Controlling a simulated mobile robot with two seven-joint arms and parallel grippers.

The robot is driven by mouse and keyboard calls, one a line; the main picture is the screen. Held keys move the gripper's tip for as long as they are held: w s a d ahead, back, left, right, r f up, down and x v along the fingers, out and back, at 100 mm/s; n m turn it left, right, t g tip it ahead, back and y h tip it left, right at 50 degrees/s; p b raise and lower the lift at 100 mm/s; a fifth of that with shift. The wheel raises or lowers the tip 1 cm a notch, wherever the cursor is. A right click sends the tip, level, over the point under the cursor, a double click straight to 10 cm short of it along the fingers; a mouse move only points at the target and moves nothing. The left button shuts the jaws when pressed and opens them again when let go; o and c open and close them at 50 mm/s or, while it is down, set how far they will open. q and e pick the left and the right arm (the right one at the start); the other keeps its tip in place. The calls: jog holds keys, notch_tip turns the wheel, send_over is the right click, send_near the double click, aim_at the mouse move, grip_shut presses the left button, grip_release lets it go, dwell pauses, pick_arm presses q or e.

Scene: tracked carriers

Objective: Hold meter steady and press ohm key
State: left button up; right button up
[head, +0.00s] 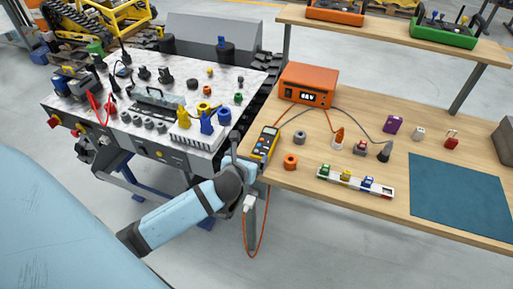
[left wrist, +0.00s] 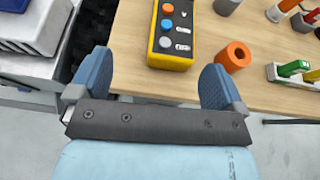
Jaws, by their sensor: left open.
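The yellow meter (head: 266,143) with a dark face lies at the left edge of the wooden bench (head: 330,215). In the left wrist view the meter (left wrist: 174,58) shows an orange, a blue and a grey round key in a column, with small white marks beside them. I cannot read which key is ohm. My left gripper (head: 243,157) is at the bench edge, just short of the meter. In the left wrist view its two blue fingers (left wrist: 156,76) stand wide apart and empty, with the meter's near end ahead of the gap, apart from both fingers. My right gripper is out of view.
An orange ring (head: 290,161) stands close right of the meter, also seen in the wrist view (left wrist: 234,56). An orange box with a display (head: 308,84) has cables running over the bench. A white rack (head: 355,183) holds small coloured blocks. A cluttered carrier (head: 150,100) stands left.

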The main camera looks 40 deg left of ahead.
aim_at(256, 149)
pick_arm(q)
jog(key=b+x, duration=0.1)
jog(key=x, duration=0.7)
jog(key=c, duration=0.4)
jog(key=shift+w+d, duration=0.1)
jog(key=shift+d, duration=0.1)
jog(key=c, duration=0.7)
jog(key=shift+a, duration=0.15)
jog(key=c, duration=0.6)
jog(key=shift+w+a+f, duration=0.35)
jog(key=shift+a+f, duration=0.15)
jog(key=shift+f, duration=0.1)
grip_shut()
jog(key=shift+o, duration=1.9)
grip_release()
jog(key=shift+d+r, duration=0.25)
jog(key=o, duration=1.3)
jog(key=shift+w+d+r, duration=0.1)
jog(key=shift+d+r, duration=0.05)
jog(key=shift+r, duration=0.05)
